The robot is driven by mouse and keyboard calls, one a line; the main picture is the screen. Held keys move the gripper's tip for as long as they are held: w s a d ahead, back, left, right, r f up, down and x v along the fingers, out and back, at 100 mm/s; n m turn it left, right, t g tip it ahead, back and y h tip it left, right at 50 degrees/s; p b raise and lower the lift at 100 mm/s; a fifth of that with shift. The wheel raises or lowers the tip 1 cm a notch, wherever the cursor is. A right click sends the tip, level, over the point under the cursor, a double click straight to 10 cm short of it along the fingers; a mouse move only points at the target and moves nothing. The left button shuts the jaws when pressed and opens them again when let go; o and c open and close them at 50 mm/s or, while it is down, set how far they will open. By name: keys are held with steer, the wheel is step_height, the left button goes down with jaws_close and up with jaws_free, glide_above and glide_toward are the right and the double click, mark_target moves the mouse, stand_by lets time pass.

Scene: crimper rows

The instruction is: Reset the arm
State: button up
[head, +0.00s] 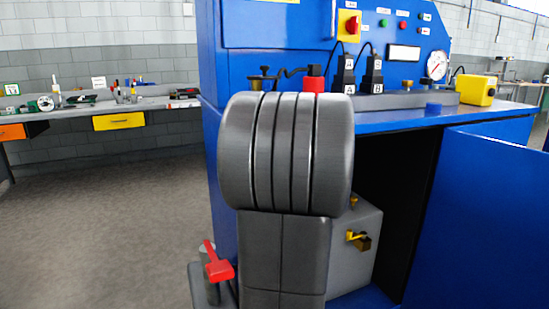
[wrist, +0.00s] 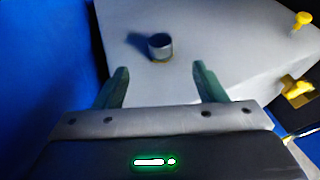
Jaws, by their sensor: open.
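My gripper (wrist: 160,80) shows in the wrist view with its two greenish fingers apart and nothing between them. Beyond the fingertips is a short grey metal cylinder (wrist: 160,46) on top of a light grey box (wrist: 225,40). The gripper appears apart from the cylinder. In the head view my arm's large grey links fill the middle and hide the gripper. The same grey box (head: 357,262) shows in part behind my arm, low inside the blue machine (head: 260,60), with a brass fitting on its side.
A blue door (head: 485,220) stands open at the right of the dark cabinet opening. A red-handled lever (head: 219,270) stands low at the left of my arm. A yellow box (head: 476,90) sits on the blue worktop. Floor at the left (head: 100,210) is clear.

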steer(key=x, duration=0.4)
steer(key=b+x, duration=0.1)
steer(key=x, duration=0.8)
steer(key=shift+f, duration=0.3)
steer(key=r+p, duration=0.2)
steer(key=shift+w+r, duration=0.25)
steer(key=r+p, duration=0.1)
steer(key=p, duration=0.1)
steer(key=shift+r+p, duration=0.2)
steer(key=shift+p, duration=0.15)
step_height(320, 180, up, 4)
steer(key=p, duration=0.4)
